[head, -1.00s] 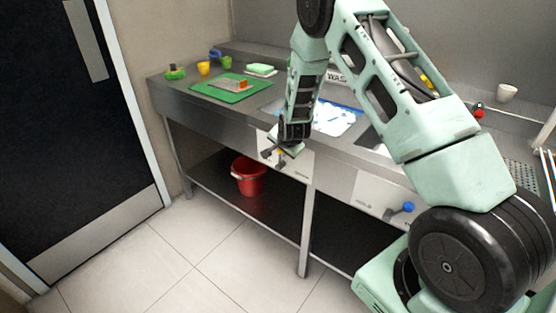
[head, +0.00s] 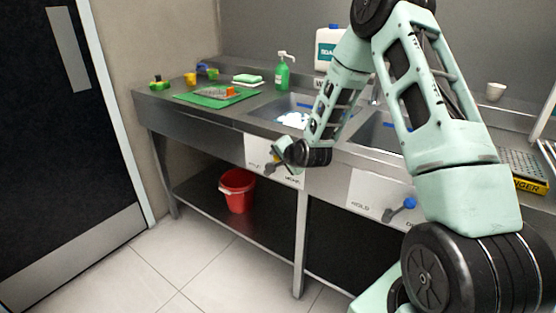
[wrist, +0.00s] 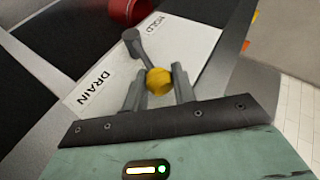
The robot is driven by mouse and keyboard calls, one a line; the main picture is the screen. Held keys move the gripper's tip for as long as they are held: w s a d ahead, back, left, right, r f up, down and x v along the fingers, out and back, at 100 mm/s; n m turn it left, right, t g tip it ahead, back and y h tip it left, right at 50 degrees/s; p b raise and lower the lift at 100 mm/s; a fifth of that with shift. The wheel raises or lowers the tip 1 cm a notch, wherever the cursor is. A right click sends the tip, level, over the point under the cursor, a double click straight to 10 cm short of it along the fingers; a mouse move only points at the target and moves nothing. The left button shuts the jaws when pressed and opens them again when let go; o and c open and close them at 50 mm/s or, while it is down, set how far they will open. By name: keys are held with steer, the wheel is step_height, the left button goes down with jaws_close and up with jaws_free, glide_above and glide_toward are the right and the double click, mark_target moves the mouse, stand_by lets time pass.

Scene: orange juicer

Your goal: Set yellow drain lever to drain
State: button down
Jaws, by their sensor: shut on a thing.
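The yellow knob of the drain lever (wrist: 158,81) sits between the two fingers of my gripper (wrist: 158,88) in the wrist view. My gripper is shut on it. The lever's grey arm runs from the knob to a round grey pivot on a white panel (wrist: 190,45). The panel reads DRAIN at the left and HOLD at the top in that view. The knob is out to the side of the line between the two words, at neither word. In the head view my gripper (head: 280,155) is at the white panel (head: 258,148) under the left sink, and hides most of the lever.
A blue-knobbed lever (head: 408,203) on another panel is to the right. A red bucket (head: 238,191) stands on the lower shelf. A green soap bottle (head: 282,74), a green board (head: 205,97) and a sponge (head: 247,78) are on the counter. The floor in front is clear.

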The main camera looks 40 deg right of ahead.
steer(key=c, duration=1.1)
jaws_free()
steer(key=shift+c, duration=0.2)
steer(key=p+v, duration=1.7)
steer(key=shift+s, duration=0.2)
steer(key=shift+r, duration=0.1)
